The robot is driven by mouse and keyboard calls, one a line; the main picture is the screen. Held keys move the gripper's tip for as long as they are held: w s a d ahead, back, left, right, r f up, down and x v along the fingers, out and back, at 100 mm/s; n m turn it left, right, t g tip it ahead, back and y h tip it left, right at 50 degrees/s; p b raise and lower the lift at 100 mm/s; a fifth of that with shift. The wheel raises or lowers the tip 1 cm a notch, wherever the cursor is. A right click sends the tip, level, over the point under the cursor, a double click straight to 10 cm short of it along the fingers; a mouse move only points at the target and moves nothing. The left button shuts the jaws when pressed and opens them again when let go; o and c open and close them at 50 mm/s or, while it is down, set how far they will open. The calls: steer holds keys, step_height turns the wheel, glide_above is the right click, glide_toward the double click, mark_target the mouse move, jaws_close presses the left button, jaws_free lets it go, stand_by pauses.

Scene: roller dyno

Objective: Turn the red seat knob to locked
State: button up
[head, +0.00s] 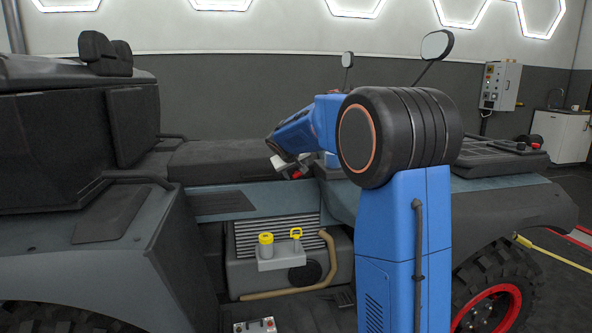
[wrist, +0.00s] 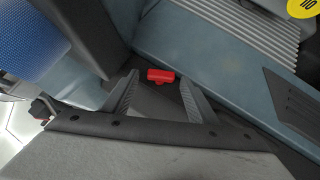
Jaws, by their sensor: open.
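The red seat knob (wrist: 160,76) shows in the wrist view as a small red bar lying crosswise on a dark surface beside the grey-blue body panel. In the head view a small red spot, likely the same knob (head: 297,174), shows just below my gripper (head: 284,166). In the wrist view my gripper (wrist: 158,80) is open, with one finger to the left of the knob and one to the right. A gap shows on both sides, and I see no contact. I cannot read any lock marking or tell the knob's setting.
The black seat (head: 215,160) lies behind the gripper. A mirror (head: 437,45) stands behind my arm.

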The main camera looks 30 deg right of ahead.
jaws_close()
steer(key=shift+a+f+n+h, duration=0.15)
steer(key=shift+n+h, duration=0.25)
steer(key=shift+h, duration=0.2)
stand_by(0.3)
jaws_free()
